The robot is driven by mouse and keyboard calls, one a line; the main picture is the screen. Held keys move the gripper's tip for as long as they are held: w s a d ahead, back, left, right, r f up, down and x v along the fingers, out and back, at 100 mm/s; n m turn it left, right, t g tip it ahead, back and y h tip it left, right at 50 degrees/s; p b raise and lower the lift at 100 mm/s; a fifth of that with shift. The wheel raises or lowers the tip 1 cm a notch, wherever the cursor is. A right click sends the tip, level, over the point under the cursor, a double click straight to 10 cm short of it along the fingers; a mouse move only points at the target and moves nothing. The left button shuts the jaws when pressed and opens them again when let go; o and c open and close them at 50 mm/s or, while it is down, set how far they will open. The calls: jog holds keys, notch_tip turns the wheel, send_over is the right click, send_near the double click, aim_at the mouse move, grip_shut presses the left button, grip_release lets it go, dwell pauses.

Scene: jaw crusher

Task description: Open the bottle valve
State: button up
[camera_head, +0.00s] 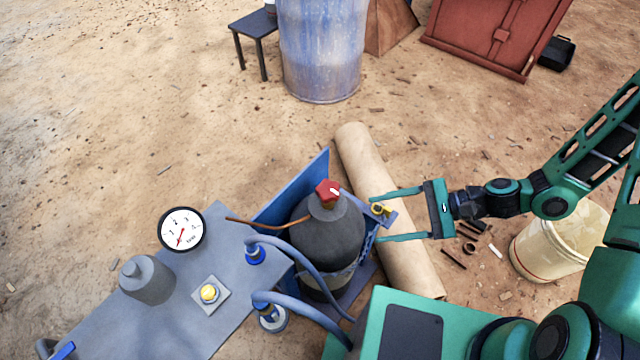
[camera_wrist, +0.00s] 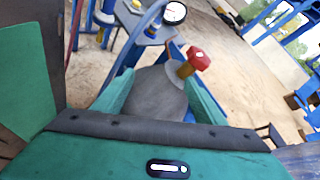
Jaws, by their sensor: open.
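A dark grey gas bottle (camera_head: 330,238) stands upright in a blue holder (camera_head: 289,194) in the head view. A red valve knob (camera_head: 328,190) sits on its top, on a brass neck. In the wrist view the bottle (camera_wrist: 158,92) lies ahead between my fingers, with the red knob (camera_wrist: 199,58) above and to the right. My gripper (camera_head: 373,218) is open, with its two green fingers pointing left toward the bottle's right side. Nothing is held. In the head view the knob is left of the fingertips and apart from them.
A grey bench with a pressure gauge (camera_head: 183,229), a yellow button (camera_head: 209,293) and blue hoses (camera_head: 300,258) is left of the bottle. A copper pipe (camera_head: 266,223) runs to the bottle's top. A tan roll (camera_head: 366,165) lies behind. A bucket (camera_head: 562,240) stands right.

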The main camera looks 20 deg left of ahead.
aim_at(337, 199)
jog(key=a+m+t+y, duration=0.1)
jog(key=a+m, duration=0.1)
jog(key=w+a+m+t+y, duration=0.1)
jog(key=a+m+y, duration=0.1)
jog(key=a+m+t+y, duration=0.1)
jog(key=a+m, duration=0.2)
jog(key=shift+w+a+r, duration=0.1)
jog(key=shift+w+r, duration=0.2)
jog(key=shift+r, duration=0.1)
jog(key=a, duration=0.4)
jog(key=w+a+m+t, duration=0.1)
jog(key=a, duration=0.2)
jog(key=a+m+y, duration=0.1)
jog(key=a, duration=0.3)
jog(key=shift+w+a+r, duration=0.1)
jog(key=shift+w+a, duration=0.25)
jog(key=shift+c, duration=0.6)
